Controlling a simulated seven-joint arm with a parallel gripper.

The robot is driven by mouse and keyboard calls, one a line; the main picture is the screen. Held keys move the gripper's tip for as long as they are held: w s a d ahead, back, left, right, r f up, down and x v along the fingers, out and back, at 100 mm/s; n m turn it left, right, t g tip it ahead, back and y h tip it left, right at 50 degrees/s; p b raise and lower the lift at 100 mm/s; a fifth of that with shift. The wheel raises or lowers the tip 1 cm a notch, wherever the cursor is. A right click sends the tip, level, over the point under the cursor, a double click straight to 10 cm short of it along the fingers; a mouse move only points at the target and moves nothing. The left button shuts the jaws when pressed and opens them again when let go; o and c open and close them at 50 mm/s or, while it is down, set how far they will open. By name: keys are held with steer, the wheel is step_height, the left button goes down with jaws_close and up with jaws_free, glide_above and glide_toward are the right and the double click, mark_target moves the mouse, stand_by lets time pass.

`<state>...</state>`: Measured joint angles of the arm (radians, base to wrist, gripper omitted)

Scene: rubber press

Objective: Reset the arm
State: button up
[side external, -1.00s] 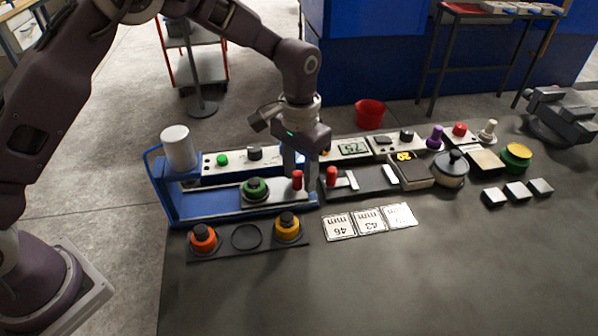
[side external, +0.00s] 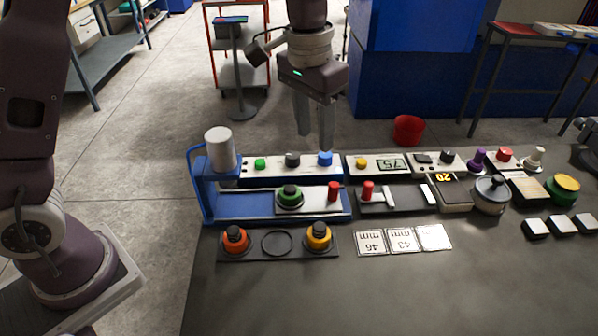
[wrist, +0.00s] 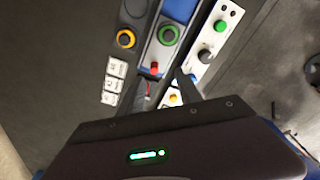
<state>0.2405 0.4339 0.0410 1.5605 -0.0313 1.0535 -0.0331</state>
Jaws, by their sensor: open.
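My gripper (side external: 315,122) hangs above and behind the row of devices in the side view. Its two fingers point down, apart and empty, touching nothing. In the wrist view its fingers (wrist: 163,90) frame part of the panels below. The blue press (side external: 240,205) stands below it to the left, with a grey cylinder at its left end. A green-ringed black knob (side external: 289,196) sits on the press's sliding plate, beside a red peg (side external: 333,191).
A black holder (side external: 277,258) carries an orange and a yellow knobbed piece, its middle recess empty. Labelled cards (side external: 402,240) lie at the front. A control panel (side external: 270,176) lines the back. A red bucket (side external: 408,130) stands behind. The front table area is clear.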

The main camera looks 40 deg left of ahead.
steer(key=s+a+r+t, duration=0.2)
steer(key=s+a+r, duration=0.3)
steer(key=s+r, duration=0.4)
steer(key=s+a+f+n+t, duration=0.1)
steer(key=s+a, duration=0.1)
steer(key=s, duration=0.6)
steer(key=s+a+f+t, duration=0.1)
steer(key=s+a+f, duration=0.1)
steer(key=s, duration=0.6)
steer(key=shift+s+f+n+t, duration=0.25)
steer(key=shift+s+n+t, duration=0.05)
steer(key=shift+s+n, duration=0.1)
